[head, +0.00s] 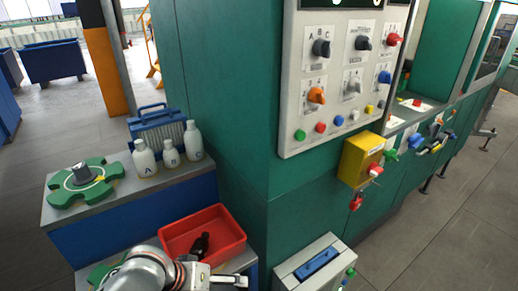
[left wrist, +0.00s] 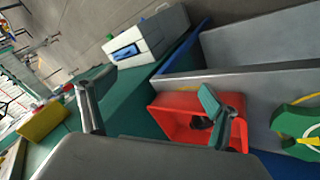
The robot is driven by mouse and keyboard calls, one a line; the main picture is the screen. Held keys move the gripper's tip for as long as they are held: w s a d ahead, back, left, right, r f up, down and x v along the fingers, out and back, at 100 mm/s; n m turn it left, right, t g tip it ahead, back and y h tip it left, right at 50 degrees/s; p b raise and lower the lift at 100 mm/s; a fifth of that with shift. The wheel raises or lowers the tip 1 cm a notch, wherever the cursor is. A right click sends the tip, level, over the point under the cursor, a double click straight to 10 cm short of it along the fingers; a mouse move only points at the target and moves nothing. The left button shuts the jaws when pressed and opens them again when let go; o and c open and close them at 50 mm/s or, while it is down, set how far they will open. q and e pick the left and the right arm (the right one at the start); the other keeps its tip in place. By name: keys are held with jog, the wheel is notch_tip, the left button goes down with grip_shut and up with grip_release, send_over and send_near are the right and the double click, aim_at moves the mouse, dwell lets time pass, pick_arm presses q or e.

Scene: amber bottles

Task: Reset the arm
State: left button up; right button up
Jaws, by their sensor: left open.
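My left arm comes in at the bottom of the head view, with its gripper (head: 238,281) low beside the near side of the red bin (head: 228,226). In the left wrist view the gripper (left wrist: 152,92) has its two fingers spread wide with nothing between them. A dark amber bottle (head: 200,245) lies in the red bin. The bin also shows in the left wrist view (left wrist: 172,118), partly behind one finger, with the dark bottle (left wrist: 202,123) inside. My right gripper is not in view.
Three white bottles (head: 170,152) and a green handwheel-like part (head: 78,182) stand on the grey-topped blue bench. A blue-handled rack (head: 158,127) is behind the bottles. A green machine with a knob panel (head: 340,80) and yellow box (head: 358,160) stands right. A white case (head: 315,265) is bottom centre.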

pick_arm(q)
jog(key=s+a+r+m+t+y, duration=0.1)
jog(key=s+a+m+y, duration=0.35)
jog(key=a, duration=0.85)
jog(key=s+a+r+m+t+y, duration=0.15)
jog(key=s+a+y, duration=0.5)
jog(key=a, duration=0.65)
jog(key=d+f+n+t+h, duration=0.2)
jog(key=d+f+h, duration=0.5)
jog(key=d+f, duration=0.7)
jog(key=shift+f+n+t+h, duration=0.3)
jog(key=shift+f+t, duration=0.45)
jog(key=shift+f, duration=0.9)
jog(key=shift+w, duration=0.1)
